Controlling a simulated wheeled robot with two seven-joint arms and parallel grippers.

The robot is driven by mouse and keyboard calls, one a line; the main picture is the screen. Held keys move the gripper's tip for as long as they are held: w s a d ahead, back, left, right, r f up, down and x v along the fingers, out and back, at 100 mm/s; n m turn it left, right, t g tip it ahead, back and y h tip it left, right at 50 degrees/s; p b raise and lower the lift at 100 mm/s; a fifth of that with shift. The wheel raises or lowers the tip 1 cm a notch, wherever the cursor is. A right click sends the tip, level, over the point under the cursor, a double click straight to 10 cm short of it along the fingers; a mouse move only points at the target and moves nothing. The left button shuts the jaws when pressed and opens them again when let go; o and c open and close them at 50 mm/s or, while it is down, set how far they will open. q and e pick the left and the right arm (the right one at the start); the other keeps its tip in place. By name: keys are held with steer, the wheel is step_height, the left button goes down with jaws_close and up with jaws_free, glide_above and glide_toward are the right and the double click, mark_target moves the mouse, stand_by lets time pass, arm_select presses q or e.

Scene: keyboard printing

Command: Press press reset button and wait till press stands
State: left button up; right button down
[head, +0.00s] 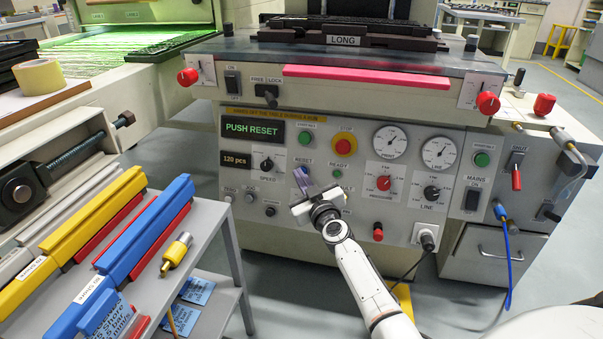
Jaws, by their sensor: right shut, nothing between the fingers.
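The press's grey control panel (380,228) faces me. Its display (252,131) reads "PUSH RESET" in green. The "RESET" label (307,162) is just above my right gripper (300,176), whose shut, empty fingers point up toward the panel below that label. A small green "READY" lamp (342,175) is right of the fingers. My left gripper is not in view.
A red emergency stop (344,142) on a yellow disc sits above the lamp. Two gauges (390,142) and several knobs are to the right. A grey cart (222,232) with yellow and blue squeegees (150,222) stands at lower left.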

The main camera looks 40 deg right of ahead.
arm_select(q)
steer(key=shift+b, duration=0.4)
arm_select(e)
steer(key=shift+w+d+f, duration=0.15)
steer(key=shift+w+d, duration=0.15)
steer(key=shift+d, duration=0.1)
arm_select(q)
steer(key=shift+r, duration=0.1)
arm_select(e)
steer(key=shift+a, duration=0.1)
arm_select(q)
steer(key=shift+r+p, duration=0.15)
steer(key=shift+p, duration=0.65)
arm_select(e)
steer(key=shift+s+a+r, duration=0.25)
steer(key=shift+s+a, duration=0.35)
